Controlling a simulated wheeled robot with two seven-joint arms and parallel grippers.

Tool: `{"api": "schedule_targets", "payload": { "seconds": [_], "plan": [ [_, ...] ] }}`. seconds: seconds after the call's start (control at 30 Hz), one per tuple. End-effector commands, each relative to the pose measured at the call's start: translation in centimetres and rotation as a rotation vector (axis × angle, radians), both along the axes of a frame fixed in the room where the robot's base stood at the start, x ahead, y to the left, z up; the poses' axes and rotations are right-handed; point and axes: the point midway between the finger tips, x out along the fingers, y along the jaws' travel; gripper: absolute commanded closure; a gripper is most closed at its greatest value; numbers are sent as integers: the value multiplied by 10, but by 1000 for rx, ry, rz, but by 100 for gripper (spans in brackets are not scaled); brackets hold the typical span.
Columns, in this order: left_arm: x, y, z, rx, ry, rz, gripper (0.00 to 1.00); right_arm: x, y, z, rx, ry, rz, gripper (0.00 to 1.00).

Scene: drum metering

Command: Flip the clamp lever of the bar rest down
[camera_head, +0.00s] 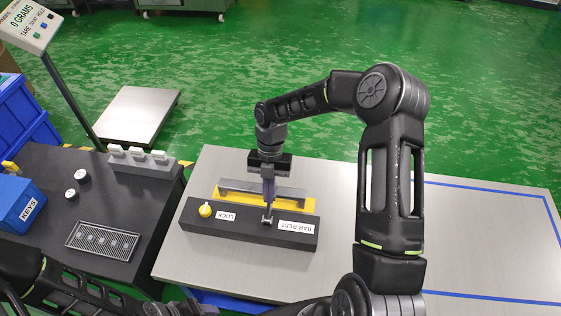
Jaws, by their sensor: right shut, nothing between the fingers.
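The bar rest (240,231) is a long black block on the light table, with labels reading LOCK and BAR REST. A yellow knob (205,210) stands at its left end, beside the LOCK label. A yellow base (311,204) and a grey bar (235,187) show behind the block. My right gripper (268,217) points down over the middle of the block, shut with nothing held. A small grey piece shows at its fingertips; I cannot tell whether this is the clamp lever or whether they touch.
A dark table (130,270) at left carries a blue KEYS box (22,204), a grated tray (103,241), white knobs and a grey block with white switches (140,160). A scale (135,113) stands behind. The light table's right side (480,240), outlined in blue, is clear.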

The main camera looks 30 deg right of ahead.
Motion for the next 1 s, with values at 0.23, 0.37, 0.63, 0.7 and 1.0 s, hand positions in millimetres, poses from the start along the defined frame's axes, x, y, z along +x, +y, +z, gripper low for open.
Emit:
{"api": "schedule_targets", "payload": {
  "seconds": [0.23,0.37,0.63,0.7,1.0],
  "plan": [
    [0,0,-12,0,-1,1,39,39,-23,22,5,2,1,100],
    [0,0,-16,0,-1,1,39,56,-37,33,6,4,3,100],
    [0,0,-18,0,-1,0,39,70,-47,43,6,8,7,100],
    [0,0,-18,0,-1,0,39,71,-48,43,7,9,7,100],
    [0,0,-18,0,-1,0,39,70,-48,43,7,9,7,100]
  ]
}}
